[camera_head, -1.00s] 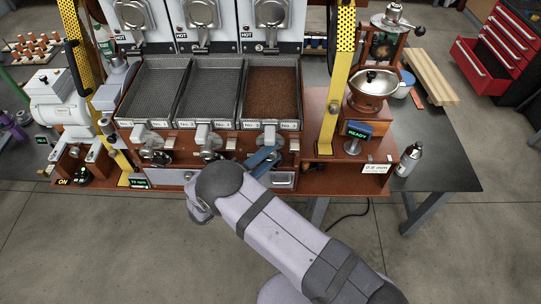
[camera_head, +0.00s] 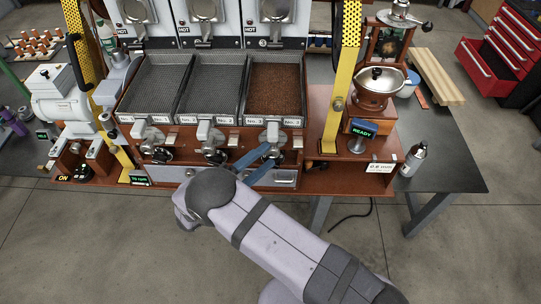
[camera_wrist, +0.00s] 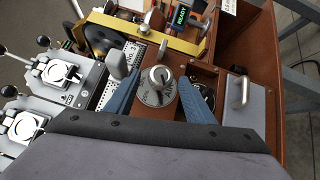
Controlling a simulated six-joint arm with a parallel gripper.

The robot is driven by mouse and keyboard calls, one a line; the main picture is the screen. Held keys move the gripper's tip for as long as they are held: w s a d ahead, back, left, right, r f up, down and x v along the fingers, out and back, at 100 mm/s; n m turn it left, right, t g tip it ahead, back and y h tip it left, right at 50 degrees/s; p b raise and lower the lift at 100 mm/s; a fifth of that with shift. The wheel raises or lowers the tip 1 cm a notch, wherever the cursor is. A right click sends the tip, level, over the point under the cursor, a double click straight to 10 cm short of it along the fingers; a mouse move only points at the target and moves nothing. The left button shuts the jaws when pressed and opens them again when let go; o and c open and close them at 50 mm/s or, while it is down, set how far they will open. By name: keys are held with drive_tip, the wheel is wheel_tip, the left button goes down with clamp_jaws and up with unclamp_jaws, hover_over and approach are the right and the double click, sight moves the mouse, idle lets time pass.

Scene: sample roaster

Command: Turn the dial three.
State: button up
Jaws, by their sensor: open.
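Dial three is a round silver disc (camera_wrist: 157,86) with a raised central knob and markings around its rim. In the wrist view it sits between the two blue fingers of my gripper (camera_wrist: 160,78). The fingers are open, one on each side, and I cannot tell whether they touch it. In the head view my gripper (camera_head: 264,161) reaches the front panel below the tray marked No. 3 (camera_head: 273,121), and its fingers largely hide the dial there.
A pale lever handle (camera_wrist: 116,63) stands close beside one finger. A metal drawer handle (camera_wrist: 243,92) lies on the other side. Similar knobs (camera_head: 213,155) sit left along the panel. A yellow perforated post (camera_head: 341,80) rises to the right.

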sight(268, 155)
drive_tip(key=shift+b+v, duration=0.55)
drive_tip(key=shift+v, duration=1.15)
